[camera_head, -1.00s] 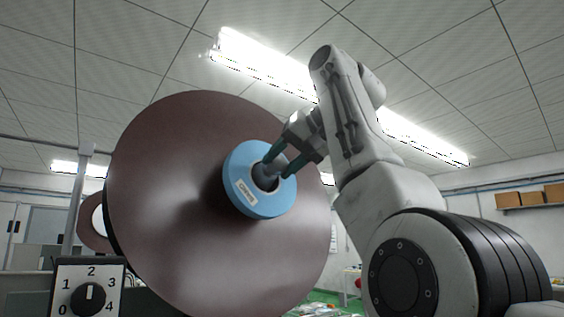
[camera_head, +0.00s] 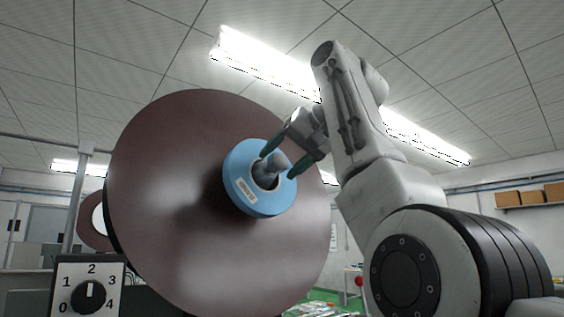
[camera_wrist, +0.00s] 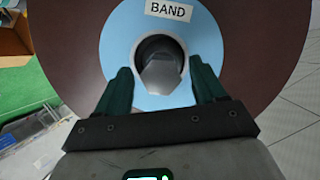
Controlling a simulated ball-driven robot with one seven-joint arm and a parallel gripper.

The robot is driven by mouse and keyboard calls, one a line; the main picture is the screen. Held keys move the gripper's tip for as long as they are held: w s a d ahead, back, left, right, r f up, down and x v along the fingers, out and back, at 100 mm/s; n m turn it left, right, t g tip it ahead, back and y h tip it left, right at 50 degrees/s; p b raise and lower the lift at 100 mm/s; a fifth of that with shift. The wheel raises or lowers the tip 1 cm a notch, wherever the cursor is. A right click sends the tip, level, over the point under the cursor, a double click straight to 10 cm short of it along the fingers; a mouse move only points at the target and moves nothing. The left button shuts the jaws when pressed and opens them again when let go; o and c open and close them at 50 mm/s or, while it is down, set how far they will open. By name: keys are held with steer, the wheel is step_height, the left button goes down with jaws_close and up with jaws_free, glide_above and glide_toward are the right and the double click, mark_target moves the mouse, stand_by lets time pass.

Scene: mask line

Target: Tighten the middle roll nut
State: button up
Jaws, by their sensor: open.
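A large brown roll (camera_head: 170,200) with a blue hub ring (camera_head: 240,175) faces my arm. A grey nut (camera_head: 273,165) sits in the dark opening at the hub's centre. In the wrist view the nut (camera_wrist: 163,78) lies between and just beyond my fingers, and the blue ring (camera_wrist: 120,45) carries a white label reading BAND. My gripper (camera_head: 280,163) is open, with one dark green finger on each side of the nut. In the wrist view my gripper (camera_wrist: 160,75) shows a gap on both sides of the nut. The nut's far side is hidden.
A dial box (camera_head: 90,288) marked 0 to 4 stands at the lower left. A smaller brown roll (camera_head: 93,225) shows behind the large one. A metal post (camera_head: 77,200) stands at the left. Brown boxes (camera_head: 520,198) sit on a far wall shelf.

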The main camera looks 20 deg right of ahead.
steer(key=b+v, duration=0.1)
steer(key=v, duration=0.9)
steer(key=shift+s, duration=0.1)
step_height(320, 180, down, 5)
steer(key=n+t+b, duration=0.3)
steer(key=n+t, duration=0.2)
steer(key=n, duration=0.3)
steer(key=shift+y, duration=0.3)
steer(key=p+x, duration=0.1)
steer(key=x, duration=0.2)
steer(key=p+x, duration=0.2)
steer(key=x, duration=0.1)
steer(key=p+x, duration=0.1)
steer(key=x, duration=0.2)
steer(key=shift+a+r, duration=0.2)
steer(key=shift+a, duration=0.25)
